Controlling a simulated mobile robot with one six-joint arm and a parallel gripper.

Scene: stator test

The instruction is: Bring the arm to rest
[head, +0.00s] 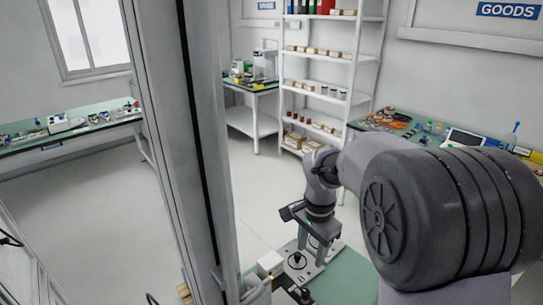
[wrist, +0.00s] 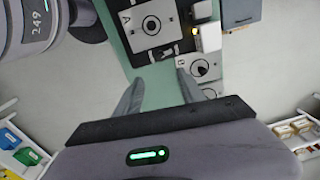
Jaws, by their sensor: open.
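My gripper (wrist: 160,84) shows in the wrist view with its two fingers spread apart and only green mat between them. In the head view my gripper (head: 318,248) hangs pointing down from my arm, over the green-topped bench (head: 345,281). A pale plate marked B (head: 298,265), with a dark round part on it, is just beside the fingers. The B plate also shows in the wrist view (wrist: 212,75), by the right finger. The exact fingertip height above the bench is unclear.
A white box-shaped device (head: 270,263) stands left of the B plate. A grey post (head: 180,130) crosses the head view. White shelves (head: 330,75) and a cluttered green bench (head: 440,135) stand behind. The floor at left is clear.

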